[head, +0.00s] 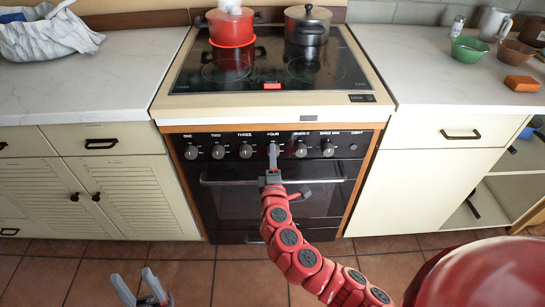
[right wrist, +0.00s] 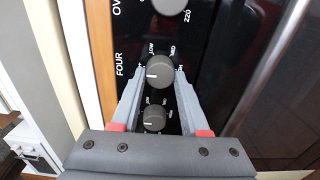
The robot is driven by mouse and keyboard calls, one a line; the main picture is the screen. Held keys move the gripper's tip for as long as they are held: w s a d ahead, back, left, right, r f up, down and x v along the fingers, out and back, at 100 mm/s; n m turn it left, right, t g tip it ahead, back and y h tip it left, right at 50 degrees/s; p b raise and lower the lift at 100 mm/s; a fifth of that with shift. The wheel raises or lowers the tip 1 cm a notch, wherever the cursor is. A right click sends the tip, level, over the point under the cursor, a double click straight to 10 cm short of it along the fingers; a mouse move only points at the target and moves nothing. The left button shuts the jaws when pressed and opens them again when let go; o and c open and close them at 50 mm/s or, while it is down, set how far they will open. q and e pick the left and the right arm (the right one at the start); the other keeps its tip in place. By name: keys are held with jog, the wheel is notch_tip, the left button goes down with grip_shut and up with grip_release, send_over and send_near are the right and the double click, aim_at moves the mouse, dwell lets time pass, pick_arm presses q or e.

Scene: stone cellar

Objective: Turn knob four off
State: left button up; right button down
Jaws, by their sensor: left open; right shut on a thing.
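Knob four (right wrist: 158,72) is a dark grey round knob on the black stove panel, beside the printed word FOUR. Its white mark points left in the right wrist view, toward that word. My right gripper (head: 273,153) reaches the panel under the FOUR label in the head view and hides most of the knob. In the right wrist view its fingertips sit on both sides of knob four, shut on it. My left gripper (head: 143,288) is open and empty, low at the left, away from the stove (head: 165,100).
Neighbouring knobs sit close, such as knob three (head: 245,151) and the oven knob (head: 300,150). The oven handle (head: 225,181) runs just below. A red pot (head: 230,30) with a red ring at its base and a dark pot (head: 307,25) stand on the cooktop.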

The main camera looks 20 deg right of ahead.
jog(key=shift+c, duration=2)
grip_release()
jog(key=v, duration=1.7)
jog(key=shift+s, duration=0.2)
jog(key=shift+a, duration=0.1)
